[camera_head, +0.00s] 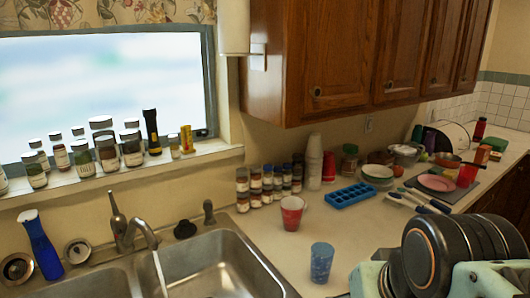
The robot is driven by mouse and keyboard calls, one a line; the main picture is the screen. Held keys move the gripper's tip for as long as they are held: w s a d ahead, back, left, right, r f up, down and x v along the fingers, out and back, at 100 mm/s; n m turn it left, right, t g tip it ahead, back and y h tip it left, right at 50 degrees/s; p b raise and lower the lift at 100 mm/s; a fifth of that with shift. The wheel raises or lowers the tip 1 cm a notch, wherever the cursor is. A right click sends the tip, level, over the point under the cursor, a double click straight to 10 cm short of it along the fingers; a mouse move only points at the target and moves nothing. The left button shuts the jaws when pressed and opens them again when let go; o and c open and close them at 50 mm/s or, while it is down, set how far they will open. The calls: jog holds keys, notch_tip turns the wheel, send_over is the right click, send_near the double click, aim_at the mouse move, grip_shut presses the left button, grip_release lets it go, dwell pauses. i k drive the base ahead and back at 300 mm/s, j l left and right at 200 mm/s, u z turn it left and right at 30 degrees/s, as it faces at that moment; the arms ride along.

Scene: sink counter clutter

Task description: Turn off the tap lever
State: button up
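The metal tap (143,233) stands at the back rim of the sink. Its lever (115,215) points up, slightly left of the spout. A thin pale stream of water (160,274) falls from the spout into the steel sink basin (215,266). Parts of my own arm, dark and pale green, fill the bottom right corner, well to the right of the tap. The fingers of my gripper do not show, so nothing tells its state.
Jars line the sill. Wooden cabinets (340,50) hang above.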

aim_at(113, 201)
jog(key=u, duration=1.5)
